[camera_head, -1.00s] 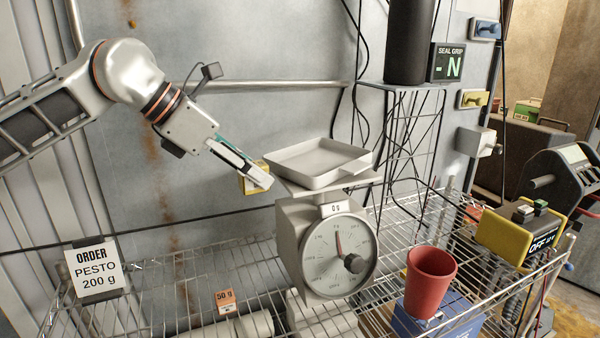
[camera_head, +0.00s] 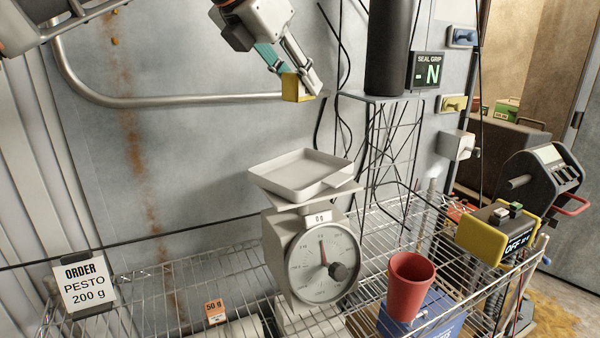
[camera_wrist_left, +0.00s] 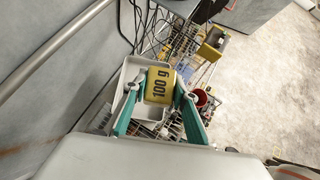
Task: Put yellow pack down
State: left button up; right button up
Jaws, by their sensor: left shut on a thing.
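The yellow pack (camera_head: 296,87) hangs in my left gripper (camera_head: 303,86), in the air above the scale's tray in the head view. In the left wrist view the pack (camera_wrist_left: 159,85) reads "100 g" and sits between the two green-sided fingers of my left gripper (camera_wrist_left: 160,92). The gripper is shut on it. The scale (camera_head: 322,262) has an empty pale tray (camera_head: 305,175) on top, and its label reads 0 g. The tray also shows behind the pack in the left wrist view (camera_wrist_left: 128,75). My right gripper is not in view.
The scale stands on a wire rack (camera_head: 160,280). An order card (camera_head: 84,284) reads "PESTO 200 g", and an orange 50 g tag (camera_head: 215,311) is nearby. A red cup (camera_head: 407,287) stands right of the scale. A metal rail (camera_head: 170,100) runs along the wall.

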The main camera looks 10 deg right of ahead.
pick_arm(q)
notch_tip(320, 180, down, 12)
jog(key=shift+r, duration=0.15)
jog(key=shift+w+f, duration=0.1)
jog(key=shift+f, duration=2.55)
